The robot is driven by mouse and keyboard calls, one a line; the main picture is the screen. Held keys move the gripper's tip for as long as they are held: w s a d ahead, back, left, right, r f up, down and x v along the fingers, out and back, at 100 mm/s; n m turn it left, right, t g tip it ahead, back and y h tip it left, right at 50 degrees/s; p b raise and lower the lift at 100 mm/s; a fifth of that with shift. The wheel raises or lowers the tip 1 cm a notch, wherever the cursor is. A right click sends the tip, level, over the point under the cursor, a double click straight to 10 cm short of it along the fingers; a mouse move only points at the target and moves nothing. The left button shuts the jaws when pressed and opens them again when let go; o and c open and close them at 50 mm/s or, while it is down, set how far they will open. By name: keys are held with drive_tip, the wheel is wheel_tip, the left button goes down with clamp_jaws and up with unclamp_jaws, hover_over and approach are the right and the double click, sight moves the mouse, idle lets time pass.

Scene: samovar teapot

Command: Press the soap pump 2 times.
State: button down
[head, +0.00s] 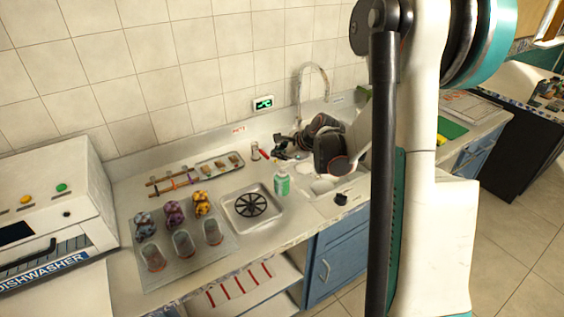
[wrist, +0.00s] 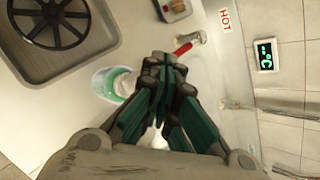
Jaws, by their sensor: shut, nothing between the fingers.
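The soap bottle (head: 282,184), with green liquid and a white top, stands on the counter just right of the small sink in the head view. In the wrist view the bottle (wrist: 108,84) is left of my fingers, and its top is partly hidden behind them. My gripper (head: 280,148) is shut and empty, its dark fingers pointing left above the counter behind the bottle. In the wrist view the closed fingertips (wrist: 164,60) are beside the bottle's top; I cannot tell whether they touch it.
The small sink (head: 229,218) with a black drain wheel is left of the bottle. A tray with cups and patterned figures (head: 173,212) lies further left. A red-handled item (wrist: 184,48) lies near the wall. A tall faucet (head: 299,88) stands behind my gripper.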

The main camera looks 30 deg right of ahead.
idle(0.3)
drive_tip(key=shift+r+p, duration=1.6)
drive_tip(key=shift+r, duration=0.95)
